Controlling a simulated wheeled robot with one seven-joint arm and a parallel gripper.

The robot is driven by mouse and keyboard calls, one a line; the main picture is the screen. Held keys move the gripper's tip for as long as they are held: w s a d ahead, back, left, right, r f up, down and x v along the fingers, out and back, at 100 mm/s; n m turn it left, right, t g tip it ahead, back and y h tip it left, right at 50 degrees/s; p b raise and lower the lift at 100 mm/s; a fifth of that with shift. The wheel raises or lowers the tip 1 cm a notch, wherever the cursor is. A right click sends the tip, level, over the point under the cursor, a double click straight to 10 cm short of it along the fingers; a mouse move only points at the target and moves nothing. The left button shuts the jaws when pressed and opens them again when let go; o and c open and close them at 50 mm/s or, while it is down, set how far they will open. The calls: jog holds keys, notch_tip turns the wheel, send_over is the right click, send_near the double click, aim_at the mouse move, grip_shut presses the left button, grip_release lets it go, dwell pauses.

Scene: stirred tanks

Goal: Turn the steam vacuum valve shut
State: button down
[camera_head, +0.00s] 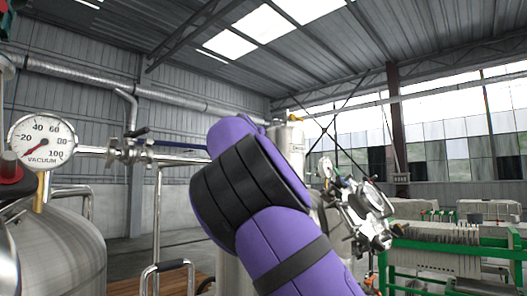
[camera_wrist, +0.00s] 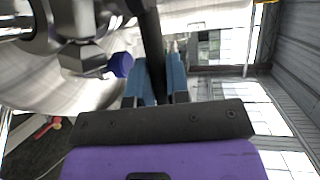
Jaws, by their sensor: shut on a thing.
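In the wrist view, my gripper (camera_wrist: 157,68) has its two blue-grey fingers on either side of a dark bar-like handle (camera_wrist: 150,25), shut on it. The handle comes down from the top edge, beside a metal hex fitting (camera_wrist: 82,56) and a small blue-purple knob (camera_wrist: 121,65). In the head view, a metal valve body (camera_head: 128,153) sits on the pipe right of the vacuum gauge (camera_head: 42,141). A blue lever (camera_head: 178,145) runs right from it towards my purple arm. My arm hides the gripper there. I cannot tell from the views which valve the held handle belongs to.
A steel tank (camera_head: 60,255) stands at the lower left. Another tank (camera_head: 290,145) stands behind my arm. A metal fitting assembly with gauges (camera_head: 360,210) is right of my arm. A green-framed filter press (camera_head: 440,250) stands at the right.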

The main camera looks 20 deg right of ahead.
dwell(0.4)
jog(key=c, duration=1.4)
grip_release()
jog(key=v, duration=1)
jog(key=shift+s+a, duration=0.25)
jog(key=shift+a, duration=0.1)
